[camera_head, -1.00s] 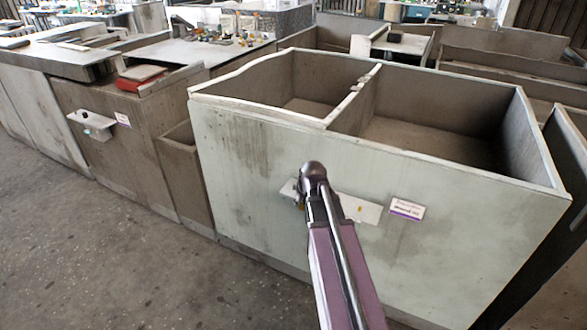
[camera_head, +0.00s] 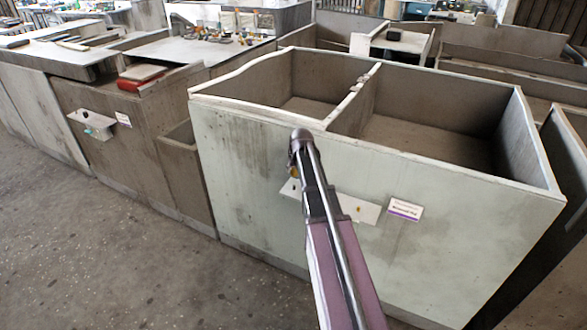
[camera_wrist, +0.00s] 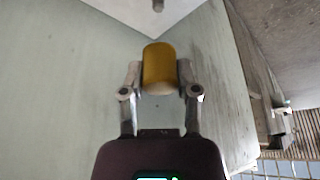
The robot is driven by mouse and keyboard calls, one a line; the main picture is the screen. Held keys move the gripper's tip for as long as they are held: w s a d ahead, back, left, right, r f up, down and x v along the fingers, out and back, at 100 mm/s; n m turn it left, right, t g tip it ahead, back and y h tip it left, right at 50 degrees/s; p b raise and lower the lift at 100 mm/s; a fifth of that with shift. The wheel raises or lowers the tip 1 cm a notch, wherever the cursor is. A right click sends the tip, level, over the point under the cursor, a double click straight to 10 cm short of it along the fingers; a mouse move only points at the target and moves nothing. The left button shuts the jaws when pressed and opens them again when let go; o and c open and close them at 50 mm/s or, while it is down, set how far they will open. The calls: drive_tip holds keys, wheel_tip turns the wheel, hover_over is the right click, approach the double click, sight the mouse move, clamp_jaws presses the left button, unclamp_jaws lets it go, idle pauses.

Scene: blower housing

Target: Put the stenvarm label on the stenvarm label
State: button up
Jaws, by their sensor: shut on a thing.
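My gripper (camera_wrist: 160,78) is shut on a yellow cylinder (camera_wrist: 160,62) with a pale near end, held between its two fingers in the wrist view. In the head view the cylinder (camera_head: 294,170) shows only as a small yellow patch beside the end of my arm, in front of the pale bin's front wall. A white label with a purple band (camera_head: 404,209) is on that wall, right of a white ledge (camera_head: 338,204). A similar small label (camera_head: 123,119) is on the brown cabinet to the left. I cannot read either clearly enough to tell which is stenvarm.
The pale two-compartment bin (camera_head: 250,160) stands right ahead, open at the top. A small yellow spot shows on its ledge. Another white ledge (camera_head: 92,124) juts from the brown cabinet (camera_head: 135,165). The concrete floor (camera_head: 110,260) in front is clear.

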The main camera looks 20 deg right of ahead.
drive_tip(key=shift+f, duration=0.15)
idle(0.3)
drive_tip(key=shift+f+b, duration=2.1)
drive_tip(key=shift+b, duration=0.2)
drive_tip(key=shift+f+b, duration=1.4)
drive_tip(key=shift+f, duration=0.05)
drive_tip(key=o, duration=1)
drive_tip(key=shift+r, duration=0.2)
